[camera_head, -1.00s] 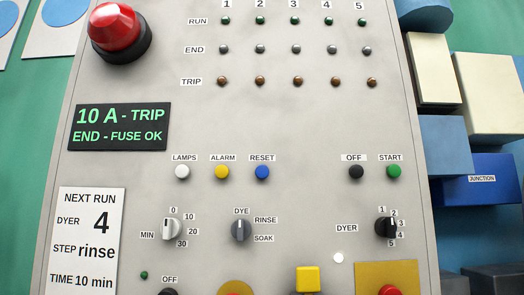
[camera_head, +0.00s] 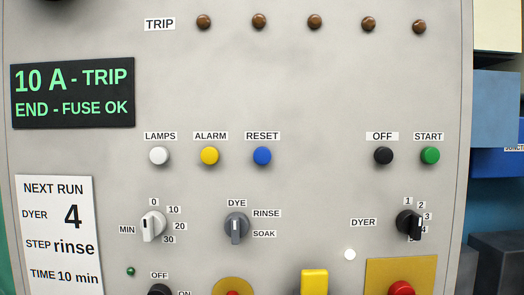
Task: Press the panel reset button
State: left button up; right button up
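The blue reset button (camera_head: 262,155) sits on the grey control panel (camera_head: 310,190), under a label reading RESET. It is a round cap standing out from the panel face. To its left are the yellow alarm button (camera_head: 210,156) and the white lamps button (camera_head: 159,156). Farther right are the black off button (camera_head: 383,156) and the green start button (camera_head: 430,156). Neither of my grippers shows in the view. Nothing covers the reset button.
Below are the minutes knob (camera_head: 152,226), the dye knob (camera_head: 236,228) and the dyer knob (camera_head: 409,222). A yellow block (camera_head: 314,282) and a red button (camera_head: 401,288) stand at the bottom. Blue boxes (camera_head: 497,110) lie beyond the panel's right edge.

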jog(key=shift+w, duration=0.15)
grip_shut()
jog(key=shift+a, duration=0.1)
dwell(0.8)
